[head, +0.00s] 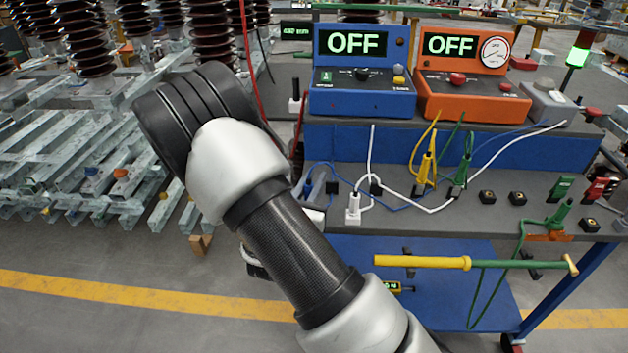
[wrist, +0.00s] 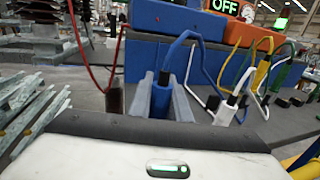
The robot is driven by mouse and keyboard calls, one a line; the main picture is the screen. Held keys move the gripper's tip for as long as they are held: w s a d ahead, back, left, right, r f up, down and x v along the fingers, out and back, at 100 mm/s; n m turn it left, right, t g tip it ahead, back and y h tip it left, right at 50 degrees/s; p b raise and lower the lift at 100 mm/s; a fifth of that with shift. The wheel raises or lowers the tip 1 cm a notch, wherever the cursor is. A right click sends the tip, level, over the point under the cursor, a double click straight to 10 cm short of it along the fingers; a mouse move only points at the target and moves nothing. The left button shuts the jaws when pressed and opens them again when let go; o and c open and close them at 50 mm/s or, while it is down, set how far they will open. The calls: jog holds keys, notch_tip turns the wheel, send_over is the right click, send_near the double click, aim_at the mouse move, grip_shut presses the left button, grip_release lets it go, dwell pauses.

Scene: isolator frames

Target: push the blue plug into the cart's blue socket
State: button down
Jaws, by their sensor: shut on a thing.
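The blue plug (wrist: 161,101) stands roughly upright between the two grey-blue fingers of my gripper (wrist: 163,80) in the wrist view. My gripper is shut on it. A blue cable (wrist: 191,36) arches from the plug's top to the right. In the head view the plug (head: 308,187) shows small beside my arm, at the left end of the cart's grey top (head: 420,212); my gripper is mostly hidden behind my arm there. I cannot make out the blue socket, nor whether the plug's lower end is in it.
A white plug (head: 353,208), yellow plug (head: 427,170) and green plug (head: 461,175) stand to the right with loose cables. A red cable (wrist: 82,62) hangs left of my gripper. Blue (head: 362,72) and orange (head: 474,77) instrument boxes reading OFF stand behind.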

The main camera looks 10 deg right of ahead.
jog(key=shift+f+b, duration=1.05)
jog(key=shift+f, duration=0.45)
dwell(0.5)
jog(key=c, duration=1.6)
grip_release()
jog(key=shift+o, duration=0.2)
jog(key=p+v, duration=0.1)
jog(key=v, duration=1.6)
jog(key=shift+s+p, duration=0.2)
jog(key=shift+p, duration=0.1)
